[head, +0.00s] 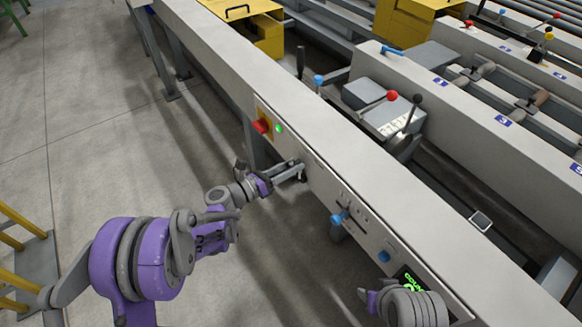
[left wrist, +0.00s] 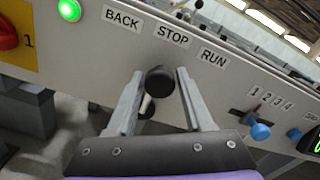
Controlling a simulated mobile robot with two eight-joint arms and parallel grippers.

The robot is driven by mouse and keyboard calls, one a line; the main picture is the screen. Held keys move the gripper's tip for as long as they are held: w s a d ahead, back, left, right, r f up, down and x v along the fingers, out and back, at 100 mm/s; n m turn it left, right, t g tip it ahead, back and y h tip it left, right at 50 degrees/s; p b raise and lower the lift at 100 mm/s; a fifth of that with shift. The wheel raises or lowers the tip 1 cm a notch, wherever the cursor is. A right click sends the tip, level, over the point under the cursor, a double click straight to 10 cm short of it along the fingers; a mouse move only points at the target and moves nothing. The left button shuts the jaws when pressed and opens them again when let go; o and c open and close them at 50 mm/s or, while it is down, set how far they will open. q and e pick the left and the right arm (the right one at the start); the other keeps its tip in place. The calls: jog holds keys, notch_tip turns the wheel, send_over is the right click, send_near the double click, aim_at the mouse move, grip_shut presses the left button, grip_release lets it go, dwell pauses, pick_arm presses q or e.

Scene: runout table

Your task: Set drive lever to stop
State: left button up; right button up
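The drive lever (left wrist: 160,82) has a black round knob on a pale shaft, on the side panel below the labels BACK, STOP (left wrist: 172,35) and RUN. In the left wrist view its base lies roughly below STOP; I cannot tell exactly which label it points to. My left gripper (left wrist: 160,74) is open, with one finger on each side of the knob and narrow gaps. In the head view the left gripper (head: 300,169) reaches the panel and hides much of the lever. My right gripper (head: 364,294) is at the bottom, its fingers barely showing.
A red rotary switch (head: 262,126) and a lit green lamp (head: 279,129) sit left of the lever. A blue-knobbed selector (head: 340,218) marked with numbers and a green display (head: 412,283) are to the right. More levers stand beyond the beam.

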pick_arm(q)
jog(key=shift+o, duration=1)
jog(key=shift+a, duration=0.1)
jog(key=v, duration=1)
jog(key=shift+s+a+p, duration=0.2)
jog(key=shift+p, duration=0.1)
